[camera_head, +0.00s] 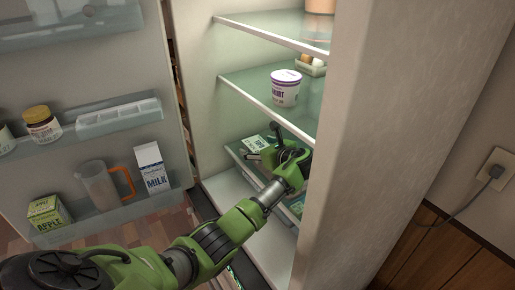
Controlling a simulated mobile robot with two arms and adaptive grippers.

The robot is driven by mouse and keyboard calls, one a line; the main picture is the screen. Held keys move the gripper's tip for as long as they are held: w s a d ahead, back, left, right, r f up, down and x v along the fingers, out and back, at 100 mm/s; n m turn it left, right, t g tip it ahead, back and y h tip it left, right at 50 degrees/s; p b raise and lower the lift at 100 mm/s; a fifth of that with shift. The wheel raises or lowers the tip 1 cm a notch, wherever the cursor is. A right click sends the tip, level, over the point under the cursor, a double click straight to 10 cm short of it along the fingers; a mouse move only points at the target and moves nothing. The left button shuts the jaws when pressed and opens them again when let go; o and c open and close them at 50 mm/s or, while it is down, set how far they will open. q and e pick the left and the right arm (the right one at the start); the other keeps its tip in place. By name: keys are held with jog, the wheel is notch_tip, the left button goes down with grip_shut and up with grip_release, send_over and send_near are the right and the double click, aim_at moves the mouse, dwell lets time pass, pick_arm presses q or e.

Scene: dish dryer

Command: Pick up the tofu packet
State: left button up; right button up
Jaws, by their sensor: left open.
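A pale packet with green markings, which looks like the tofu packet (254,143), lies on the lower glass shelf inside the fridge. Its lettering is too small to read. My left gripper (264,143) reaches into the fridge and is open, its dark fingers spread right by the packet. The gripper hides part of the packet, and I cannot tell whether they touch. My right gripper is not in view.
A yogurt tub (285,88) and an egg tray (312,66) stand on the shelf above. The fridge side wall (400,130) stands close right.

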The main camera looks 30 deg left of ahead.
aim_at(259, 144)
pick_arm(q)
jog(key=shift+w+a+f, duration=0.1)
jog(key=shift+w, duration=0.05)
jog(key=shift+c, duration=0.4)
jog(key=c, duration=1.4)
jog(key=shift+r, duration=0.5)
notch_tip(259, 144, up, 3)
jog(key=shift+w+f+b, duration=0.1)
jog(key=shift+f+b, duration=0.1)
jog(key=shift+b, duration=0.4)
jog(key=s+b, duration=0.2)
jog(key=s, duration=1.6)
jog(key=shift+s, duration=0.1)
